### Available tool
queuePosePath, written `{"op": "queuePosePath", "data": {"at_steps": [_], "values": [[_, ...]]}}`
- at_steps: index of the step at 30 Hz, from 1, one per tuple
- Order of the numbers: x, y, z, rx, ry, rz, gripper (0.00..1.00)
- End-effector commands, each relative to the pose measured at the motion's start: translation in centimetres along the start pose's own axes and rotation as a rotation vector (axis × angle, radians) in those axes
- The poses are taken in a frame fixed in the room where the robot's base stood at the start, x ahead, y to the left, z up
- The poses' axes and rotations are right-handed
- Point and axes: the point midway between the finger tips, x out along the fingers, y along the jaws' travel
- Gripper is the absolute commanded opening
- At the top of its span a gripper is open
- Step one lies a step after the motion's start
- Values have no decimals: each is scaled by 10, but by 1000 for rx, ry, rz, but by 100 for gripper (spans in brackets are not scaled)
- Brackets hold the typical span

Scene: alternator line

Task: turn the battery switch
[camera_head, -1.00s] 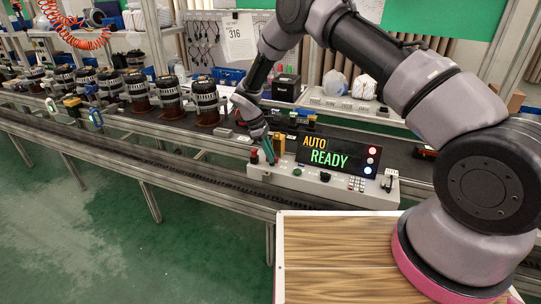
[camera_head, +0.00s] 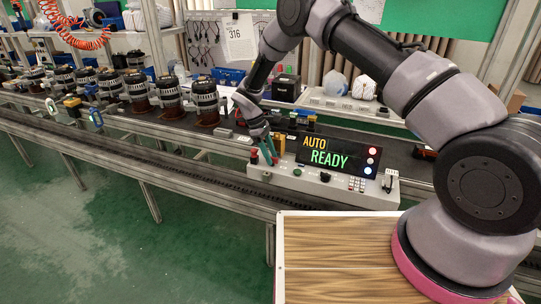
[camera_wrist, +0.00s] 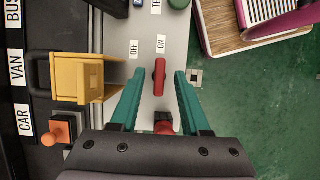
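The battery switch, a red lever (camera_wrist: 159,77), stands on the grey control panel (camera_wrist: 178,48) in the wrist view. Its far end points toward the ON label (camera_wrist: 161,44); the OFF label (camera_wrist: 135,48) is to the left. My gripper (camera_wrist: 159,85) has its two teal fingers open, one on each side of the lever, with visible gaps. In the head view my gripper (camera_head: 271,150) is low over the panel's left end, and I cannot make out the lever there.
A display (camera_head: 330,153) reading AUTO READY stands on the panel. A yellow block-like part (camera_wrist: 78,78) is left of the fingers. A red knob (camera_wrist: 163,124) is close to my gripper's body. Alternators (camera_head: 206,100) stand on the conveyor at left.

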Motion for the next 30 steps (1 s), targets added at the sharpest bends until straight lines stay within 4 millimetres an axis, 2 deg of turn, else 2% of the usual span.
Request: {"op": "queuePosePath", "data": {"at_steps": [8, 11, 21, 25, 30], "values": [[-4, 1, 0, 0, 0, 1, 46], [-16, 1, 0, 0, 1, 2, 46], [-82, 1, 0, 1, 2, 2, 46], [-99, 1, 0, 0, 1, 2, 46], [-108, 0, 0, 0, -1, 1, 46]]}}
